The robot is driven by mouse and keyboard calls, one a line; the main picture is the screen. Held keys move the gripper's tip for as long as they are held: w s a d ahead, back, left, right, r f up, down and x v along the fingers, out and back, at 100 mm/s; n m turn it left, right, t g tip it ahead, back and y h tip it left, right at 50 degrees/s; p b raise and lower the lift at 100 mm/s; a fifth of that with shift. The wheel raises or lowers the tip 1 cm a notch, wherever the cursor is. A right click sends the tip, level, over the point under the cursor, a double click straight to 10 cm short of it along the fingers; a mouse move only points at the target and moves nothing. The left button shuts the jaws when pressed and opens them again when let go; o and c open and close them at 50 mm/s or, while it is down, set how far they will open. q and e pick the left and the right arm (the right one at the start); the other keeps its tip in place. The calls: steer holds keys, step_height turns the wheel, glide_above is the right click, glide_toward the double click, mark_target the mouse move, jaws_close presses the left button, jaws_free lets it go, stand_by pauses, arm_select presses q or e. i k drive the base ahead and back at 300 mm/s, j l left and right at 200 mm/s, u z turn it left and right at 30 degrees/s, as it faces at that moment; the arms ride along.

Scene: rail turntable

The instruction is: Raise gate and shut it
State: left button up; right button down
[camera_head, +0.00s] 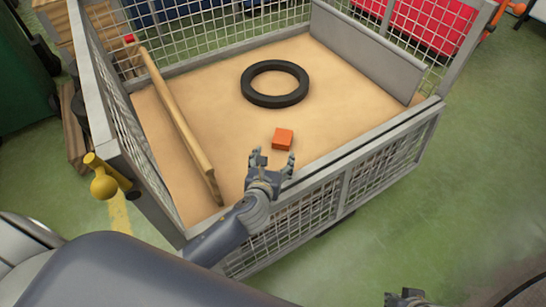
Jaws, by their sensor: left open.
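The gate (376,164) appears to be the grey-framed mesh panel along the near side of a mesh cage cart. It looks folded down, hanging outside below the edge of the bed. My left gripper (272,158) is open and empty above the near edge of the bed, with its fingers pointing into the cart. My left forearm crosses in front of the panel's left part and hides some of it. A yellow knob handle (103,186) sticks out at the cart's left front post. My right gripper (408,298) shows only partly at the bottom edge; its fingers are unclear.
On the tan cart bed (225,125) lie a black ring (247,88), an orange block (283,139) just beyond my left gripper, and a long wooden bar (180,120). A grey board (365,50) stands along the right side. Green floor (475,170) is open at right.

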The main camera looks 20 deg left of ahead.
mark_target(343, 168)
steer(key=k+l, duration=0.1)
steer(key=k, duration=0.4)
steer(key=k+l, duration=0.1)
steer(key=k, duration=0.4)
